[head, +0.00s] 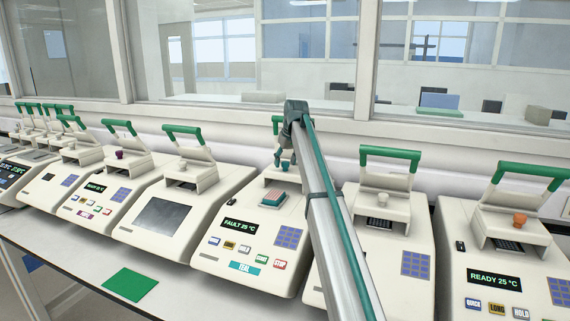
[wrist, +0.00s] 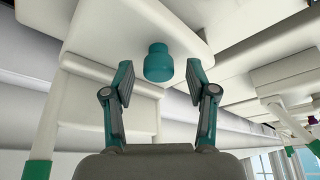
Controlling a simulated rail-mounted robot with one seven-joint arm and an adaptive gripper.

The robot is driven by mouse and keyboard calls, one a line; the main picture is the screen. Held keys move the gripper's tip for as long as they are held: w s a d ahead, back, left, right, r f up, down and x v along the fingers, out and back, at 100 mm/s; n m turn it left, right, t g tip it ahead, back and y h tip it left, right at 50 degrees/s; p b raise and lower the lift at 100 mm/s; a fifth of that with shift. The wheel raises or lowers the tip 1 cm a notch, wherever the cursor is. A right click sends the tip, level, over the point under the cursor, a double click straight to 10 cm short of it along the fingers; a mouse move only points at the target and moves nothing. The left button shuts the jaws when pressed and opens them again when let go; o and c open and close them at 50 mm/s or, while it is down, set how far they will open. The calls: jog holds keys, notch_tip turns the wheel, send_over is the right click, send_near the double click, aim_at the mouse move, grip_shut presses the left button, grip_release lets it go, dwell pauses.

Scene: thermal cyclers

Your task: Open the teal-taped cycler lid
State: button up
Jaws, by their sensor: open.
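The teal-taped cycler (head: 207,257) stands in the middle of the row in the head view, with a TEAL label on its front and a display reading FAULT 25 °C. Its upper part is partly hidden behind my arm. In the wrist view, a teal knob (wrist: 159,62) sticks out from a white part of the machine. My gripper (wrist: 159,80) is open, with one finger on each side of the knob and a visible gap at both sides. In the head view my gripper (head: 285,160) is small and partly hidden at the cycler's rear.
Similar cyclers with green handles stand close on both sides, including one reading READY 25 °C (head: 494,281) at the right. A striped pad (head: 272,200) sits on the teal-taped cycler. A green square (head: 130,284) lies on the bench front. A windowed wall rises behind.

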jog(key=v, duration=1)
jog(key=shift+s+r, duration=0.15)
jog(key=shift+r, duration=0.25)
